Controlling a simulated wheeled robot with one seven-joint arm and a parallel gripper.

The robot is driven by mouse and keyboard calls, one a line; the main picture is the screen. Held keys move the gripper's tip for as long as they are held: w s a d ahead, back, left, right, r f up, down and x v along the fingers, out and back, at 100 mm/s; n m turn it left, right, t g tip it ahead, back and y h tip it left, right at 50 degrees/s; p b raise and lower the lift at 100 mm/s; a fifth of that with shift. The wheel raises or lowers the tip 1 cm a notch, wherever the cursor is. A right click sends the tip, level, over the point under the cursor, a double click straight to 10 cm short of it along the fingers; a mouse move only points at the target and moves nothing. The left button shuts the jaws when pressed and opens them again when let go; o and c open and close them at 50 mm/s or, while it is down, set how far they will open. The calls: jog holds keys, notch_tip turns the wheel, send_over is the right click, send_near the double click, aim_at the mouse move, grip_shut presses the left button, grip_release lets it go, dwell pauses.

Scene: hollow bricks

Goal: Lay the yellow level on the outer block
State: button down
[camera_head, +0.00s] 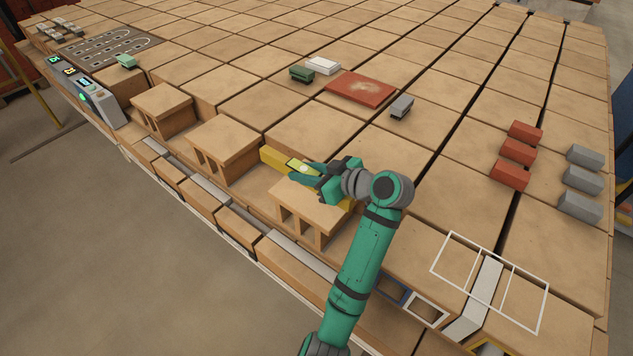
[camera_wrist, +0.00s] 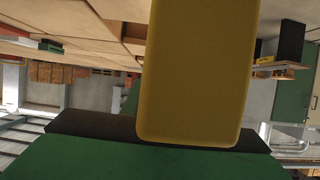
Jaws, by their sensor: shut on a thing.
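The yellow level (camera_head: 274,158) is a long yellow bar. My gripper (camera_head: 305,172) is shut on it near the middle. In the camera_wrist view the level (camera_wrist: 197,75) fills the centre, with a green finger of mine below it. Three hollow tan blocks stand in a row near the table's front edge: a left block (camera_head: 163,108), a middle block (camera_head: 223,138) and a right block (camera_head: 300,211). The level's left end shows beside the middle block; its right end shows beyond my gripper, over or behind the right block. I cannot tell whether it touches a block.
A red plate (camera_head: 360,89), a grey brick (camera_head: 402,106) and a green piece (camera_head: 301,74) lie further back. Red bricks (camera_head: 517,152) and grey bricks (camera_head: 584,181) stand at the right. A white outlined frame (camera_head: 490,282) is at the front right. The table's middle is largely clear.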

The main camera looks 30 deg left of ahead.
jog(key=w+f, duration=0.5)
jog(key=shift+w+a+f, duration=0.1)
jog(key=shift+w+f, duration=0.25)
notch_tip(320, 180, down, 4)
jog(key=shift+r, duration=0.25)
jog(key=shift+f, duration=0.1)
jog(key=shift+w, duration=0.1)
jog(key=c, duration=1.4)
grip_release()
jog(key=shift+f, duration=0.15)
jog(key=shift+w, duration=0.15)
jog(key=shift+d, duration=0.3)
jog(key=v, duration=1.1)
jog(key=shift+s+d+r, duration=0.15)
jog(key=shift+s+r, duration=0.1)
jog(key=shift+r, duration=0.05)
